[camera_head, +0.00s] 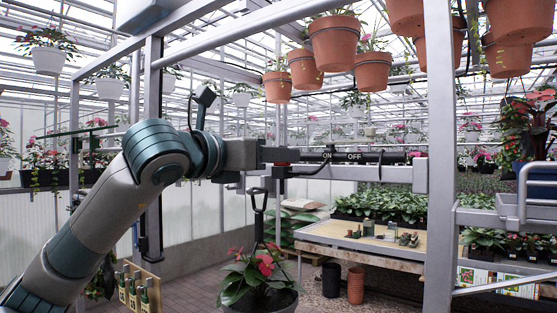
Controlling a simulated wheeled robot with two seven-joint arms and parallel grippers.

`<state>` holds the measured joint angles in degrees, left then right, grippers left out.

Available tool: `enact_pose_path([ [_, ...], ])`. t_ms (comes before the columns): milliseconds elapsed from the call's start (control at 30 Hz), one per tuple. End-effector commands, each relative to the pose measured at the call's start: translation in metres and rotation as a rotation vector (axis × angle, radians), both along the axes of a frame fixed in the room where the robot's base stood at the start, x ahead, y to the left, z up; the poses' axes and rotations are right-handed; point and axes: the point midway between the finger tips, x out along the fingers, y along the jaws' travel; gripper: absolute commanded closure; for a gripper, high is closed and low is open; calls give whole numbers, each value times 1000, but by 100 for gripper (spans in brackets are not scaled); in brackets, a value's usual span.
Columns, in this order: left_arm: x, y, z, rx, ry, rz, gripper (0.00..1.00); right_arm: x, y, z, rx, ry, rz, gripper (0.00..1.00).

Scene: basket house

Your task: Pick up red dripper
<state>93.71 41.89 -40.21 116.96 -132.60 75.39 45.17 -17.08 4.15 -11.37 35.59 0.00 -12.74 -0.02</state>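A black horizontal pipe (390,158) with ON and OFF labels runs across the middle of the view. A small red part (282,164) shows under its left end, right at the end of my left arm; it may be the red dripper, but it is too small to tell. My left gripper (276,163) reaches in from the left at the height of the pipe. Its fingers blend with the dark parts there, so I cannot tell if they touch or hold the red part. My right gripper is out of view.
A grey metal frame post (440,140) stands right of the pipe. Terracotta pots (334,45) hang above. A potted red-flowered plant (262,280) is below my gripper. A wooden table (350,240) with small pots and seedlings stands behind. A rack with green bottles (135,290) is lower left.

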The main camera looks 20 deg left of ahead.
Motion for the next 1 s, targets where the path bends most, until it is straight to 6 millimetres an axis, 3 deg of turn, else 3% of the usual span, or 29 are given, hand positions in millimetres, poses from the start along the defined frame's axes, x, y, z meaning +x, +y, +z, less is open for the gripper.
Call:
enact_pose_path([
  [433, 0, 0, 0, 0, 0, 0, 52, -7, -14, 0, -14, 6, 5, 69],
  [600, 0, 0, 0, 0, 0, 0, 87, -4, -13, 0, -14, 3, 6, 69],
  [1000, 0, 0, 2, 0, -1, 0, 87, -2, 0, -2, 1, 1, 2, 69],
])
